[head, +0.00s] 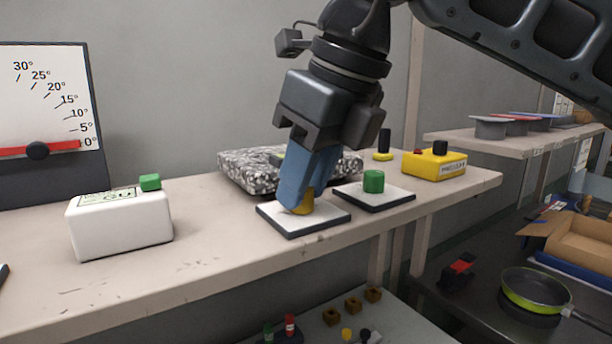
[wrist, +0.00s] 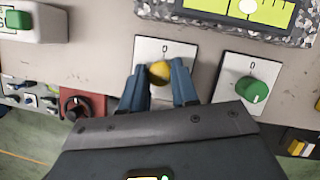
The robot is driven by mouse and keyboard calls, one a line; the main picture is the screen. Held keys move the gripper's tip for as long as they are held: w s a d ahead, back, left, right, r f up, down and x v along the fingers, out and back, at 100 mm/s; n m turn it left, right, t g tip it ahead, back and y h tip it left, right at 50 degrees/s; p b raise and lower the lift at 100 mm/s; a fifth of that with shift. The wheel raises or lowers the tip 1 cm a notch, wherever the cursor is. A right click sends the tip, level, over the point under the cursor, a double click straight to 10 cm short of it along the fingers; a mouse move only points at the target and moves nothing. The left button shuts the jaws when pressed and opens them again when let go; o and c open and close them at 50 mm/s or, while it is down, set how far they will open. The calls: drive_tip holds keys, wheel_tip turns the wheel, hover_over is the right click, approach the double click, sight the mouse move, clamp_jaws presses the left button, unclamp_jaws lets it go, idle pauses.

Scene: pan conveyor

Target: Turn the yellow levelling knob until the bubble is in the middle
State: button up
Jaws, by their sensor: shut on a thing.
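The yellow levelling knob (head: 304,205) stands on a white square plate marked 0 (head: 283,221). My gripper (head: 299,196) points down with its blue fingers shut on the knob, one finger on each side. The knob (wrist: 159,71) also shows between the fingertips (wrist: 158,84) in the wrist view. The green-yellow level vial (wrist: 215,6) lies on the speckled slab (head: 232,171) behind the knob. A pale round bubble (wrist: 248,6) shows in the vial, with tick marks to its right; the frame edge cuts off the vial's top. In the head view my gripper hides most of the vial.
A green knob (head: 373,181) on a similar plate stands close to the right. A white box with a green button (head: 120,224) is at the left. A yellow box (head: 434,163) is at the right rear. The bench front edge is close to the knob plate.

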drive_tip(key=shift+f+n+g+b, duration=0.1)
drive_tip(key=shift+n+g+b, duration=0.2)
drive_tip(key=shift+n+b, duration=0.4)
clamp_jaws()
drive_tip(key=shift+n+g+y, duration=0.3)
drive_tip(key=shift+n, duration=0.6)
drive_tip(key=o, duration=1)
unclamp_jaws()
drive_tip(key=shift+b+v, duration=0.7)
drive_tip(key=shift+v, duration=3.35)
